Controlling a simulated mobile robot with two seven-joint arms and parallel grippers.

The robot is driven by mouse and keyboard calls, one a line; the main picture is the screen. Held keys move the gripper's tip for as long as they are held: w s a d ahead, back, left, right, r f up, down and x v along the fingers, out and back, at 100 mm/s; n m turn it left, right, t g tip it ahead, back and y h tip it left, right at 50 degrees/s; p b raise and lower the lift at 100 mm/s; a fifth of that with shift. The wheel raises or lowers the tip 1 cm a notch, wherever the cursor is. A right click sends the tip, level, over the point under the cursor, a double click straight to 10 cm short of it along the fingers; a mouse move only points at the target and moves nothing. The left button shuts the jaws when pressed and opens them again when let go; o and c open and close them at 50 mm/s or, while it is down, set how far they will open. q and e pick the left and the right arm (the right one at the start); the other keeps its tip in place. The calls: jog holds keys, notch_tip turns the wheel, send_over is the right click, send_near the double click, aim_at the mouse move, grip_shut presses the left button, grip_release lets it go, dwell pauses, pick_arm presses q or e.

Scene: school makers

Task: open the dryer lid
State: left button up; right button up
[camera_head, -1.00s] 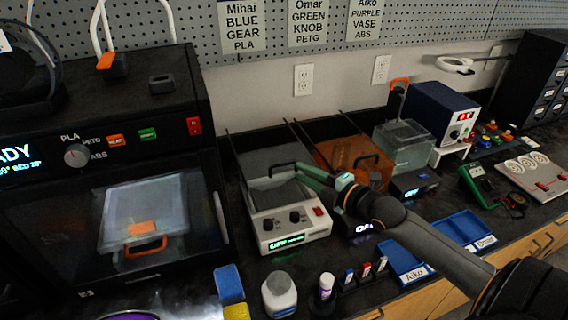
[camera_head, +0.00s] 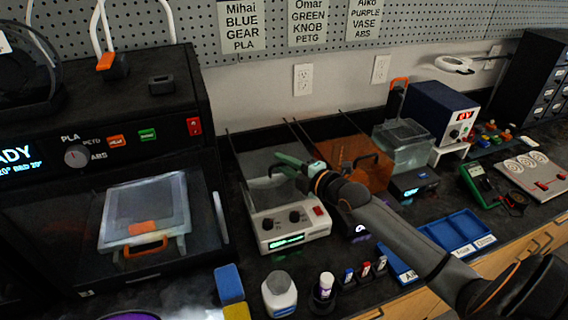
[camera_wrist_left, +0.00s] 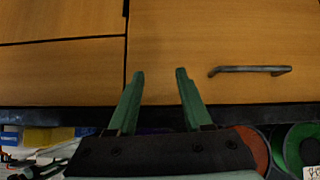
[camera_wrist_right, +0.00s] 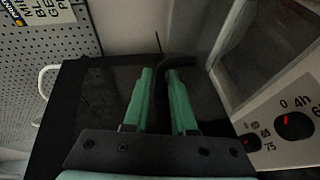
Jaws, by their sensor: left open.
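The dryer (camera_head: 292,227) is a pale box with dials, a red switch and a lit display, left of the middle of the bench in the head view. My left gripper (camera_wrist_left: 159,73) is open and empty, facing wooden drawer fronts.
An orange dryer-like box (camera_head: 352,163) stands close on the right, behind my right arm. A black printer (camera_head: 110,160) is close on the left. A white bottle (camera_head: 280,294), a glue stick (camera_head: 325,287) and blue trays (camera_head: 455,235) lie in front.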

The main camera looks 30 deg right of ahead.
grip_shut()
dwell(1.3)
